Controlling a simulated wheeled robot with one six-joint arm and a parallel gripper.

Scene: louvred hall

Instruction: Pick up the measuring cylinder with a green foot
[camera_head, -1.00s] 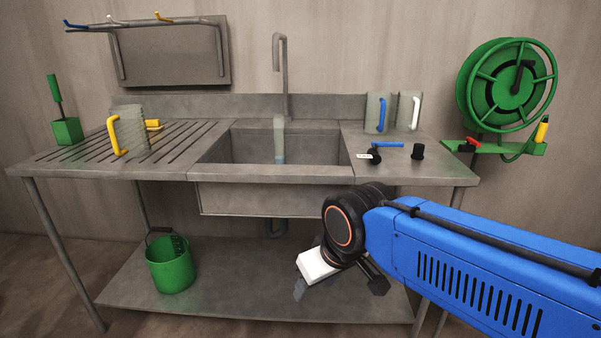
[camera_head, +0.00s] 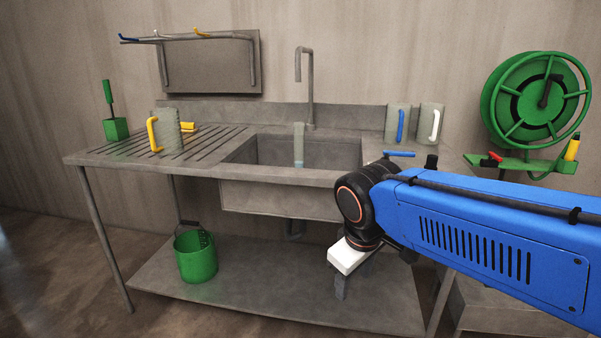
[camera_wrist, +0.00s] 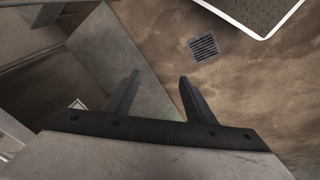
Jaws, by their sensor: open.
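A clear, narrow cylinder (camera_head: 299,143) stands upright in the sink below the tap, bluish in its lower part. Its bottom is hidden behind the sink's front rim, so its foot does not show and I cannot tell its colour. My gripper (camera_head: 350,278) hangs in front of the bench, below and to the right of the sink, pointing down. In the wrist view my gripper (camera_wrist: 159,80) has its two dark fingers apart with nothing between them. The cylinder does not show in the wrist view.
The steel sink (camera_head: 280,206) is set in a bench. A yellow-handled jug (camera_head: 168,128) stands on the left drainer; blue-handled (camera_head: 393,124) and white-handled (camera_head: 431,122) jugs stand at the right. A green bucket (camera_head: 196,258) sits on the lower shelf. A floor drain (camera_wrist: 203,47) shows.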

